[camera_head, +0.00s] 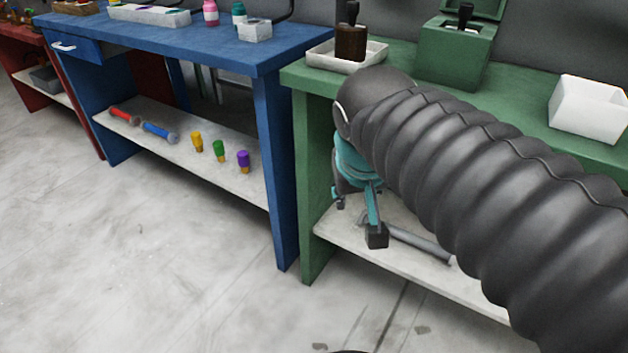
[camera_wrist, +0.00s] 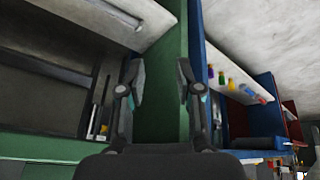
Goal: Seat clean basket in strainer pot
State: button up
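I cannot pick out a strainer pot or a clean basket with certainty. In the head view, a dark brown block-like piece with a black knob (camera_head: 351,42) stands in a shallow white tray (camera_head: 322,58) on the green bench. A green box with a raised lid (camera_head: 452,58) and a black handle stands to its right. My gripper (camera_head: 358,218) hangs at the front of the green bench, below its top, partly covered by my arm. In the wrist view its fingers (camera_wrist: 161,82) are spread with nothing between them; the green bench leg shows behind.
The green bench (camera_head: 522,112) also carries a white open bin (camera_head: 590,108). A grey bar (camera_head: 420,243) lies on its lower shelf. The blue bench (camera_head: 262,62) at left holds bottles, a tray and, below, several coloured tools. A red bench (camera_head: 22,55) is far left. The floor in front is clear.

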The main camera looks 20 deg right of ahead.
jog(key=s+a+f+n+t+y, duration=0.1)
jog(key=s+a+f, duration=0.2)
jog(key=s+f, duration=0.1)
jog(key=shift+a+f+n+y, duration=0.15)
jog(key=shift+f+n+y, duration=0.25)
jog(key=shift+f, duration=0.25)
dwell(0.7)
